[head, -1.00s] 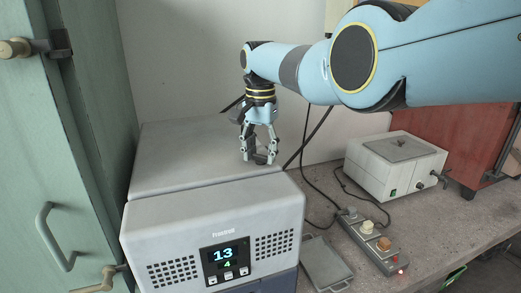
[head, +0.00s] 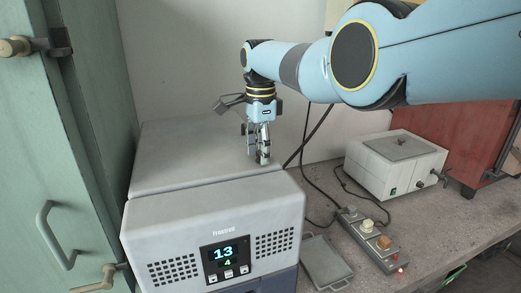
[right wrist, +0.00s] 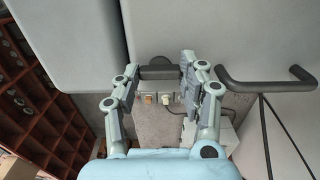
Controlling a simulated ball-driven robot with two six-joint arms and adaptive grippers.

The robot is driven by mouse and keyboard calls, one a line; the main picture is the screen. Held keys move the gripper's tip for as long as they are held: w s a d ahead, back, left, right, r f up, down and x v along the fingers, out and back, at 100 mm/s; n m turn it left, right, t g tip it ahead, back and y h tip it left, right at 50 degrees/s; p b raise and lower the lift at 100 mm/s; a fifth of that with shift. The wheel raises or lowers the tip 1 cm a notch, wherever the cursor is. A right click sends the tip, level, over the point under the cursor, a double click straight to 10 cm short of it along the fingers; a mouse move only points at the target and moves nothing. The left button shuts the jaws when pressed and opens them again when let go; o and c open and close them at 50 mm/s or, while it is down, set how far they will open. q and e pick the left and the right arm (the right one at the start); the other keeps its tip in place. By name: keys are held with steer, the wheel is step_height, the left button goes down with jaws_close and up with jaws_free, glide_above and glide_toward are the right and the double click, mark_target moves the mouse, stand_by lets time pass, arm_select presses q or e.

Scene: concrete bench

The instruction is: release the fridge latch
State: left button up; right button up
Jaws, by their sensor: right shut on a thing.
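The fridge (head: 212,238) is a pale grey box with a display reading 13 and 4, at the lower middle of the head view. My right gripper (head: 261,160) points down at the right edge of its top. In the right wrist view, the fingers of my right gripper (right wrist: 162,73) stand on either side of a short dark bar, the latch (right wrist: 160,72), and are shut on it. In the head view the fingers are seen nearly edge-on and hide the latch. My left gripper is not in view.
A green cabinet (head: 60,190) stands close on the left. On the bench right of the fridge are a grey tray (head: 326,263), a switch strip (head: 372,243) and a white device (head: 395,166) with cables. A dark bar handle (right wrist: 265,86) shows in the right wrist view.

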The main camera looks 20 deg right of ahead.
stand_by(0.4)
steer(key=o, duration=1.2)
steer(key=shift+c, duration=0.2)
step_height(320, 180, up, 12)
steer(key=shift+f, duration=0.1)
